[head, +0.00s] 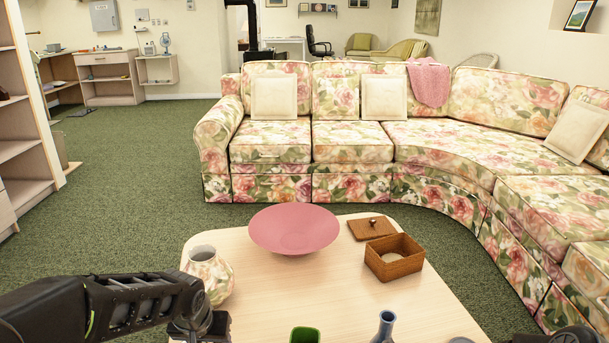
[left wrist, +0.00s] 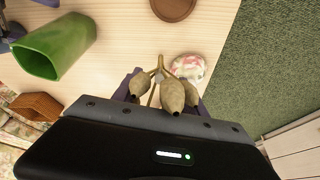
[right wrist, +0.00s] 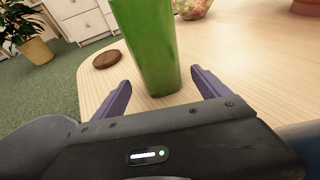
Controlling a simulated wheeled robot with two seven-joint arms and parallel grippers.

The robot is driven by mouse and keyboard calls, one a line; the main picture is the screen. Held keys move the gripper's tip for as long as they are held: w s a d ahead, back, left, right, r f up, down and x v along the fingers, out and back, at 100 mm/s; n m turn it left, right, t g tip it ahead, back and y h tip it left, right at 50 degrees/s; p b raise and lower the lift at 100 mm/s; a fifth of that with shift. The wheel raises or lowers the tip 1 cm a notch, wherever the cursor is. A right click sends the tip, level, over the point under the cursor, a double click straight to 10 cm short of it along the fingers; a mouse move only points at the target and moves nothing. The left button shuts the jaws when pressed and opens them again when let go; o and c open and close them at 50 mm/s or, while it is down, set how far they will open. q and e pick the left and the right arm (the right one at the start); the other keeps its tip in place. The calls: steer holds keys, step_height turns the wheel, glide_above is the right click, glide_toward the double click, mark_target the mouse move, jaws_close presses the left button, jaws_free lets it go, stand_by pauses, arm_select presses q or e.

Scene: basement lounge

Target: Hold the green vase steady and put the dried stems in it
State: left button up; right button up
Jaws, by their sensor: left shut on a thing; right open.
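The green vase (head: 305,335) stands near the table's front edge, cut off by the bottom of the head view. In the right wrist view the green vase (right wrist: 153,45) stands upright between the spread fingers of my right gripper (right wrist: 161,80), which is open around it; I cannot see contact. My left gripper (left wrist: 162,88) is shut on the dried stems (left wrist: 158,72), whose pale brown pods hang close to the camera. The green vase (left wrist: 58,45) is at the upper left of the left wrist view, apart from the stems.
On the wooden table (head: 345,290) are a floral round vase (head: 210,272), a pink bowl (head: 293,229), an open wooden box (head: 402,270), its lid (head: 371,228) and a blue bottle (head: 385,326). A brown disc (right wrist: 106,59) lies behind the green vase. A floral sofa (head: 270,150) stands beyond.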

steer(key=v, duration=0.7)
steer(key=shift+s, duration=0.1)
steer(key=shift+c, duration=0.4)
arm_select(q)
step_height(320, 180, up, 4)
steer(key=p, duration=0.4)
arm_select(e)
steer(key=shift+w+a+r, duration=0.2)
steer(key=shift+a, duration=0.55)
arm_select(q)
steer(key=shift+r+p, duration=0.35)
steer(key=shift+p, duration=0.05)
arm_select(e)
steer(key=shift+a+f, duration=0.1)
steer(key=shift+f, duration=0.05)
steer(key=shift+w+f, duration=0.1)
steer(key=shift+f, duration=0.25)
arm_select(q)
steer(key=shift+f, duration=0.15)
arm_select(e)
steer(key=shift+a, duration=0.15)
